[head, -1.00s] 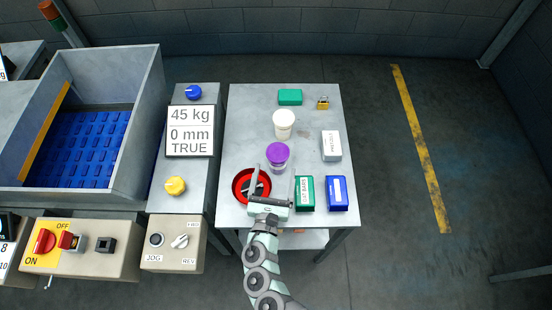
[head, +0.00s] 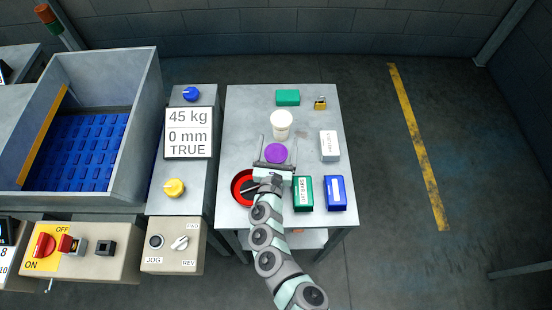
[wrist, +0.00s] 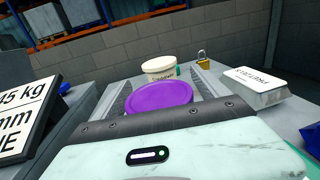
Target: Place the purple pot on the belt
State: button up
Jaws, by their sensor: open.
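The purple pot (head: 276,153) stands upright on the grey table; its purple lid also shows in the wrist view (wrist: 160,97). My gripper (head: 276,142) is open, with one finger on each side of the pot. The pot's body is mostly hidden by its lid and my gripper. In the wrist view the fingers reach forward past the lid on both sides. I cannot tell whether they touch the pot. The blue belt (head: 72,150) lies inside a grey walled bin at the left, with nothing on it.
A white pot (head: 281,120) stands just behind the purple pot. A red bowl (head: 237,190) is front left. Green (head: 303,196) and blue (head: 336,194) boxes are front right, a white box (head: 329,145) right. The grey bin wall (head: 138,125) and display (head: 188,132) stand toward the belt.

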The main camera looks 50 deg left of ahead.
jog(key=shift+c, duration=0.5)
jog(key=shift+s, duration=0.1)
jog(key=c, duration=1.5)
jog(key=shift+o, duration=0.2)
jog(key=shift+r, duration=0.1)
